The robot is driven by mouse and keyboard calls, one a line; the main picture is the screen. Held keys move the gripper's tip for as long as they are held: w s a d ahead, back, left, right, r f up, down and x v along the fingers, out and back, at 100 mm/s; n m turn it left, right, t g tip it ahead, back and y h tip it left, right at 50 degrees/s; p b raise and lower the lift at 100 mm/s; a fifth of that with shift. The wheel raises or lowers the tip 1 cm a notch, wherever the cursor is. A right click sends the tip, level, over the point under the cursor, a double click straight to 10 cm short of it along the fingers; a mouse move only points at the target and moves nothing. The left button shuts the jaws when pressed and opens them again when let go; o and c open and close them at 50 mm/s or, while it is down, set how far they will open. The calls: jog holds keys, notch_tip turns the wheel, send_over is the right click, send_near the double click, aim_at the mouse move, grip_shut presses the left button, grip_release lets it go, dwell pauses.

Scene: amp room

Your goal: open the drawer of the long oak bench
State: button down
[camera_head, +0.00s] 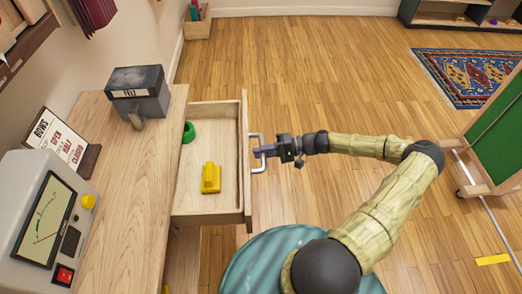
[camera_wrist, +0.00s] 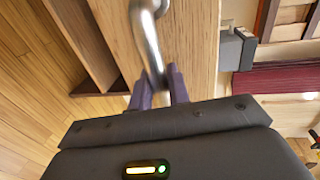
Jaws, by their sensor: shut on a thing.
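The long oak bench (camera_head: 128,185) runs along the left side of the head view. Its drawer (camera_head: 206,127) is pulled out to the right, with its inside showing. A green ring-like thing (camera_head: 189,132) and a yellow block-like thing (camera_head: 211,178) lie in it. The drawer's metal handle (camera_head: 256,166) is on its front; it also shows in the wrist view (camera_wrist: 148,40). My gripper (camera_head: 266,151) is at the handle, its purple fingers on either side of the bar in the wrist view (camera_wrist: 160,88). It is shut on the handle.
On the bench stand a grey box-like device (camera_head: 138,97), a sign (camera_head: 62,143) and a meter with a dial (camera_head: 45,215). A green board on a wheeled frame (camera_head: 497,140) stands at the right. A patterned rug (camera_head: 468,75) lies behind it. The wooden floor beyond the drawer is clear.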

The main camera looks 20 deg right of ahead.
jog(key=shift+d, duration=0.4)
jog(key=c, duration=1.4)
grip_release()
jog(key=shift+s, duration=0.1)
jog(key=v, duration=1.7)
jog(key=shift+d+r, duration=0.1)
jog(key=shift+d, duration=0.05)
